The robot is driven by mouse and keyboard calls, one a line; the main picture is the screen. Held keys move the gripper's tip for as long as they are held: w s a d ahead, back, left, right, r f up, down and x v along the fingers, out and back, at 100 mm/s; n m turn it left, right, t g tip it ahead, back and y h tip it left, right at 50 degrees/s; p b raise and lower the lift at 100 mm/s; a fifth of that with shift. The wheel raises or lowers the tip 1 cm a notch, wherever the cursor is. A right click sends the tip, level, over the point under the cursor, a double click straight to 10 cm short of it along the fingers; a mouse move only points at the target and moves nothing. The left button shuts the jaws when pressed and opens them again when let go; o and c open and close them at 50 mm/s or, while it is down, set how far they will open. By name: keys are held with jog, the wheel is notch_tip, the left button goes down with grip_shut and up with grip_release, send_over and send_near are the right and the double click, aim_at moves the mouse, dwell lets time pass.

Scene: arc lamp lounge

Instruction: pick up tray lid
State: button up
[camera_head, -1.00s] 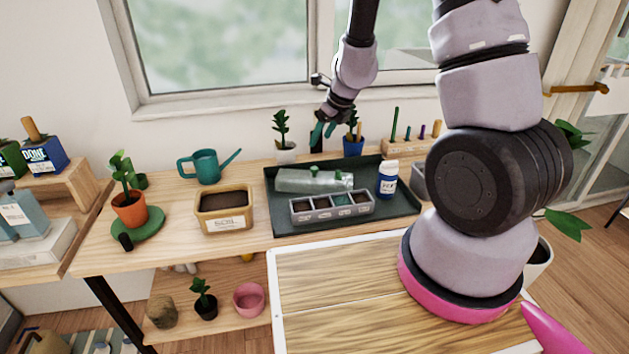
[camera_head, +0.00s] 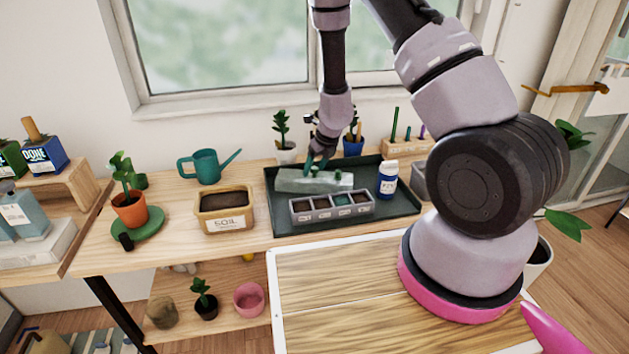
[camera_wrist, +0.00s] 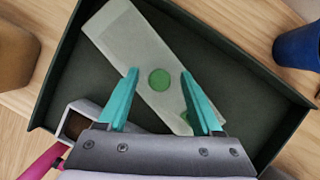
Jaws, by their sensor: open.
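The tray lid (camera_head: 296,182) is a pale, translucent greenish panel lying in the dark green tray (camera_head: 285,223), behind the grey seedling tray (camera_head: 308,216). In the wrist view the lid (camera_wrist: 128,38) runs diagonally, with a round green knob (camera_wrist: 160,80) near its middle. My gripper (camera_head: 317,163) is over the lid in the head view. In the wrist view its teal fingers (camera_wrist: 158,92) are open, one on each side of the knob, with nothing between them clearly gripped. I cannot tell how far above the lid the fingertips are.
A white bottle with a blue label (camera_head: 387,180) stands in the tray's right part. A soil box (camera_head: 225,222) and a teal watering can (camera_head: 207,167) stand left of the tray. A blue pot (camera_head: 353,147) and a white potted plant (camera_head: 286,155) stand behind it.

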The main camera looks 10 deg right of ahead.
jog(key=shift+w+a+f, duration=0.1)
jog(key=shift+w+f, duration=0.05)
jog(key=shift+f, duration=0.35)
grip_shut()
